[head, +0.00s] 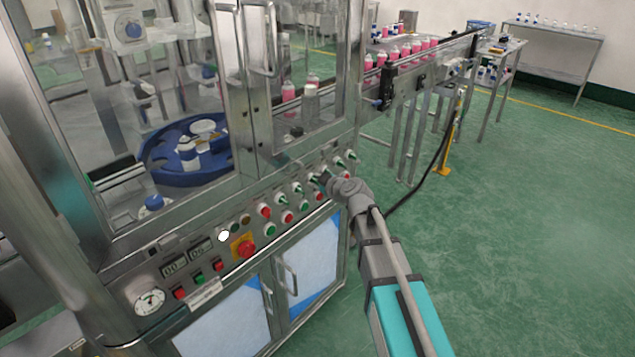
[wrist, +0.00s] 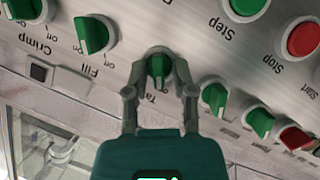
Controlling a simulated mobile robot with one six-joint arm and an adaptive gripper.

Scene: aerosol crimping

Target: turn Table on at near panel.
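The near panel (head: 220,240) runs along the front of the steel machine. In the wrist view, a green selector knob (wrist: 158,70) has a partly hidden label starting "Ta". My gripper (wrist: 160,62) has one finger on each side of this knob, and the fingertips appear closed against its narrow grip. The knob's grip points roughly straight along the fingers. In the head view, my gripper (head: 328,181) reaches the right part of the panel and covers the knob there.
Green knobs for Fill (wrist: 92,36) and Crimp (wrist: 24,8) sit to the left in the wrist view. A green Step button (wrist: 246,6) and red Stop button (wrist: 303,38) lie right. A red emergency button (head: 246,249) is on the panel. Green floor (head: 520,230) is clear at right.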

